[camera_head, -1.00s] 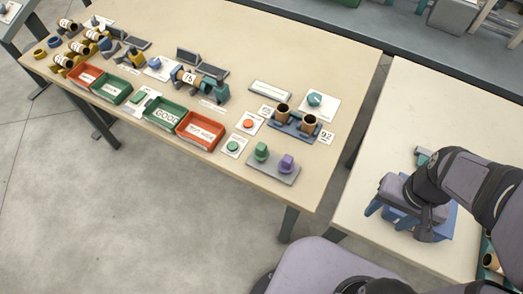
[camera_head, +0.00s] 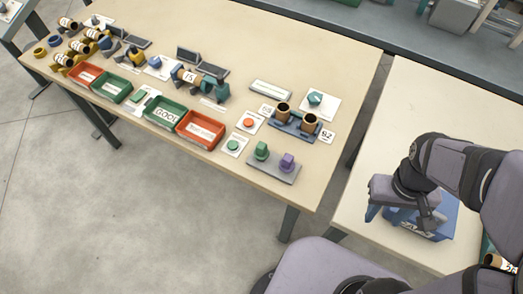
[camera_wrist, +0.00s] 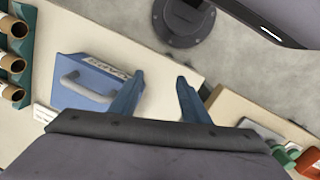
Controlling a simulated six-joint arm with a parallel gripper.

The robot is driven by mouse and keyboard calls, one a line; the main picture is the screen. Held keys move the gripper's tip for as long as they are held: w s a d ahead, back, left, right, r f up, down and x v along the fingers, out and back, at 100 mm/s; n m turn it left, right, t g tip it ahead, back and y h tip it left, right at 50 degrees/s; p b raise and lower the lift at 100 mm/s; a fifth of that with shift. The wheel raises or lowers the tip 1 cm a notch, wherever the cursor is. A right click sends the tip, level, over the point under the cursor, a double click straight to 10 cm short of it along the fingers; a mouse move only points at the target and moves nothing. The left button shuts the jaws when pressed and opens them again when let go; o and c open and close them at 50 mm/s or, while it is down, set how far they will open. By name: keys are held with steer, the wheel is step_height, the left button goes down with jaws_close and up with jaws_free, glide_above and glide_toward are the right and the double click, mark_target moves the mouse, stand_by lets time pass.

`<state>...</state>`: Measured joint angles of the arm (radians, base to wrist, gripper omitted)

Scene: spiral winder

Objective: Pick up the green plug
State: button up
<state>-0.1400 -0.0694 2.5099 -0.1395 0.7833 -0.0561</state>
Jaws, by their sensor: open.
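The green plug (camera_head: 262,151) stands upright on a grey base plate (camera_head: 265,168) near the front right edge of the long table. A purple plug (camera_head: 287,162) stands beside it on the same plate. My gripper (camera_head: 398,214) is over the side table at the right, well away from the green plug. In the wrist view its two blue fingers (camera_wrist: 158,80) are apart with nothing between them.
A blue box with a handle (camera_wrist: 90,80) is on the side table (camera_head: 360,215) below my gripper. A floor gap separates the tables. Around the plugs are a green button (camera_head: 233,145), cardboard tubes (camera_head: 309,123) and a red tray (camera_head: 200,130).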

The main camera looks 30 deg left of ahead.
steer(key=w+a+r+n+t+h+b, duration=0.15)
steer(key=w+a+n+t+h, duration=0.6)
steer(key=n, duration=1.05)
steer(key=r+n+t+y+b, duration=0.2)
steer(key=n+t+y, duration=0.5)
steer(key=n, duration=0.5)
glide_above(259, 151)
steer(key=w+d, duration=0.4)
steer(key=t+h, duration=0.1)
steer(key=h, duration=0.1)
steer(key=s+a+f+t+y, duration=0.1)
steer(key=s+f, duration=0.1)
steer(key=s+a+f+n+t+y, duration=0.1)
steer(key=s+f, duration=0.1)
steer(key=s+a+f+n+t+y, duration=0.1)
steer(key=s+a+f, duration=0.1)
steer(key=shift+f+b, duration=0.3)
steer(key=shift+f, duration=0.05)
steer(key=shift+s+f+n+y, duration=0.1)
steer(key=shift+f+n+y, duration=0.2)
steer(key=shift+f+y, duration=0.1)
